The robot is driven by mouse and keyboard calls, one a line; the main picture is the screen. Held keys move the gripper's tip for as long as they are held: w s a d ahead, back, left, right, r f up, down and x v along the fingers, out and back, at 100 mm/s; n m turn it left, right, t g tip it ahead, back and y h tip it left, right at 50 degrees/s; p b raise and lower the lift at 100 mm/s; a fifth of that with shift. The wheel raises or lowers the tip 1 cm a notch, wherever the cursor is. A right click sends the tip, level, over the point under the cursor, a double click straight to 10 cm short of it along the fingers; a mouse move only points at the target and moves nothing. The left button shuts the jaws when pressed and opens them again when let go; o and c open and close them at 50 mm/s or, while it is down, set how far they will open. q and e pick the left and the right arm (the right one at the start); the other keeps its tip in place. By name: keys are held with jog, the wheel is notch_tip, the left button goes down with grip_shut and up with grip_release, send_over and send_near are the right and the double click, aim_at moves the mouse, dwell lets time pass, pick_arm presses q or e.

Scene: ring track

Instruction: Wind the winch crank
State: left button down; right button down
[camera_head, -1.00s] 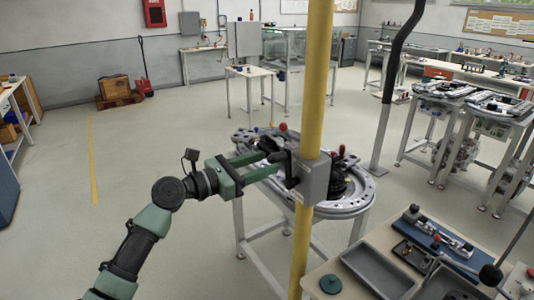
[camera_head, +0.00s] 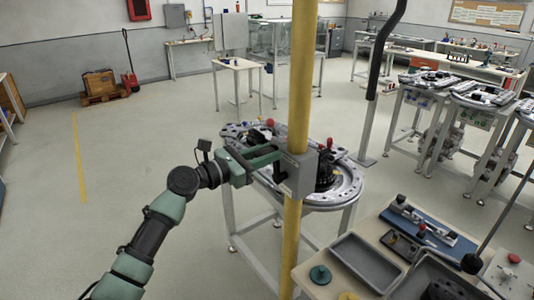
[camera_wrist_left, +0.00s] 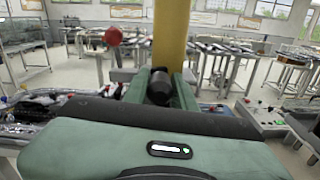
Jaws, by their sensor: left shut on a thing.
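The winch is a grey box (camera_head: 299,178) fixed to a yellow post (camera_head: 291,235) in the middle of the head view. My left gripper (camera_head: 278,157) comes in from the left at the box, its green fingers close against the post. In the left wrist view, the dark crank grip (camera_wrist_left: 160,87) sits between the two green fingers (camera_wrist_left: 160,95), in front of the yellow post (camera_wrist_left: 171,35). The gripper is shut on this grip. The crank arm is mostly hidden by the fingers and box. My right gripper is not in view.
A round ring-track table (camera_head: 340,195) stands right behind the post. A bench with grey trays (camera_head: 368,262) is at the lower right. A grey and black pole (camera_head: 372,120) stands behind on the right. The floor (camera_head: 130,170) at left is clear.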

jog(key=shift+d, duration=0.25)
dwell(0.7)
pick_arm(q)
jog(key=shift+w+a+r, duration=0.1)
jog(key=shift+w, duration=0.05)
dwell(0.4)
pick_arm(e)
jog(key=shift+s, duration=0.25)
pick_arm(q)
jog(key=shift+a+n, duration=0.1)
jog(key=shift+n, duration=0.2)
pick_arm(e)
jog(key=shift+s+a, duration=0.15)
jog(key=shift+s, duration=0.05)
